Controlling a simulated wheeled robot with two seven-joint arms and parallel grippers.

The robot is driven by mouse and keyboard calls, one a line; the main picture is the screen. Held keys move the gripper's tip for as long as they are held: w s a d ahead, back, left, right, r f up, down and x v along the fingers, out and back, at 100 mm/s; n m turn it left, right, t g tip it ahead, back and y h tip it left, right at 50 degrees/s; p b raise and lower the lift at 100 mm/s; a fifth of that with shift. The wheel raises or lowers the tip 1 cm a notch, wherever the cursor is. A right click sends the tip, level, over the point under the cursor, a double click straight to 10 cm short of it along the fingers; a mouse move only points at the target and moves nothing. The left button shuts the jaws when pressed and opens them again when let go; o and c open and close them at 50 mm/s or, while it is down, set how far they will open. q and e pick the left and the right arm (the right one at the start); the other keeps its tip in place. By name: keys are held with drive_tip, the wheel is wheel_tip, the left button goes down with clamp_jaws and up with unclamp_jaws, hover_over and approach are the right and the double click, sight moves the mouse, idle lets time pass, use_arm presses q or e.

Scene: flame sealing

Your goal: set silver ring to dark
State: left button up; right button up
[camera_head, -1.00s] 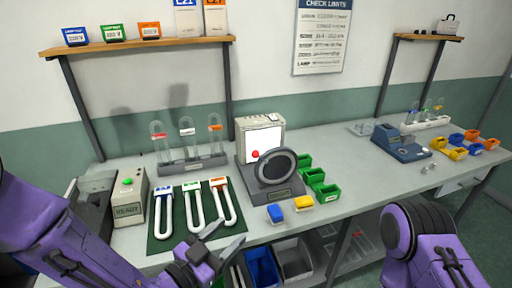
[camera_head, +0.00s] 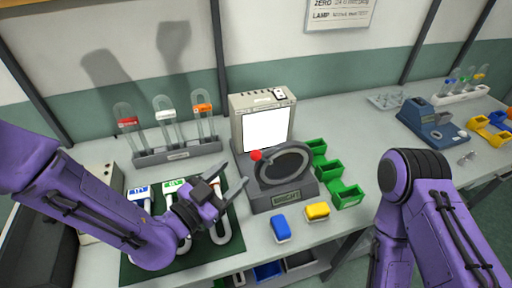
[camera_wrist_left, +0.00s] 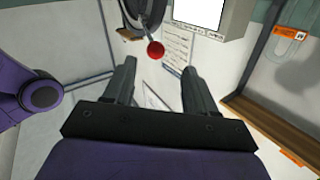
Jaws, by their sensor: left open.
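The silver ring (camera_head: 283,164) is a grey ring with a dark centre, on a tilted dark base whose front label (camera_head: 287,196) seems to read BRIGHT. A red ball knob (camera_head: 256,155) sits at the ring's upper left. My left gripper (camera_head: 233,173) is open and empty, just left of the base, its fingers pointing towards the knob. In the left wrist view the red knob (camera_wrist_left: 155,50) shows beyond the fingertips, between their lines, with part of the ring (camera_wrist_left: 138,14) above it. I see no contact. My right arm shows at right, but its gripper does not.
A box with a lit white screen (camera_head: 264,131) stands behind the ring. Green bins (camera_head: 328,173) stand to its right, with blue (camera_head: 281,228) and yellow (camera_head: 317,211) blocks in front. A tube rack (camera_head: 178,151) stands behind my left gripper, and a dark mat (camera_head: 208,262) lies below it.

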sight(252, 156)
use_arm(q)
drive_tip(key=d+b, duration=0.1)
drive_tip(key=w+d+b, duration=0.1)
drive_tip(key=b, duration=0.1)
drive_tip(key=shift+w+d+r, duration=0.1)
drive_tip(key=shift+w+r, duration=0.05)
drive_tip(key=shift+r, duration=0.2)
drive_tip(key=p+x, duration=0.1)
drive_tip(key=x, duration=0.4)
drive_tip(key=shift+w+f+p, duration=0.2)
drive_tip(key=shift+w+p, duration=0.1)
drive_tip(key=shift+w+d, duration=0.25)
drive_tip(key=shift+d, duration=0.2)
drive_tip(key=shift+w, duration=0.2)
use_arm(e)
drive_tip(key=shift+s+f, duration=0.3)
drive_tip(key=shift+f, duration=0.25)
drive_tip(key=shift+s+f, duration=0.25)
drive_tip(key=shift+f, duration=0.25)
use_arm(q)
drive_tip(key=shift+f, duration=0.1)
drive_tip(key=shift+d, duration=0.1)
clamp_jaws()
drive_tip(key=shift+w, duration=0.1)
use_arm(e)
drive_tip(key=shift+s, duration=0.1)
